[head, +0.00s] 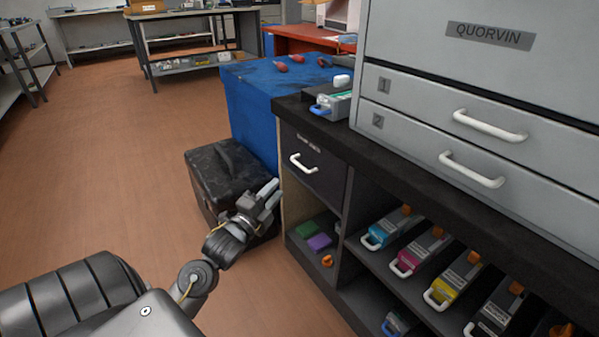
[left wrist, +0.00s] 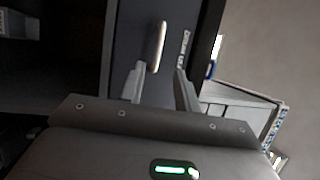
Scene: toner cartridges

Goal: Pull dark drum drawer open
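The dark drum drawer (head: 314,165) is at the upper left of the black cabinet, with a white handle (head: 303,163) on its front. It looks closed, its front level with the cabinet. My left gripper (head: 268,190) is in front of and to the left of the drawer, apart from the handle. In the left wrist view the two fingers (left wrist: 158,84) are spread with nothing between them. The handle (left wrist: 156,46) shows beyond the fingertips, nearer the left finger, on the dark drawer front (left wrist: 139,30). My right gripper is in neither view.
A black case (head: 222,170) stands on the floor behind my left gripper, beside a blue bench (head: 250,105). Open shelves below the drawer hold colored cartridges (head: 410,250). A grey printer (head: 480,110) with two white-handled drawers sits on top. Floor at left is clear.

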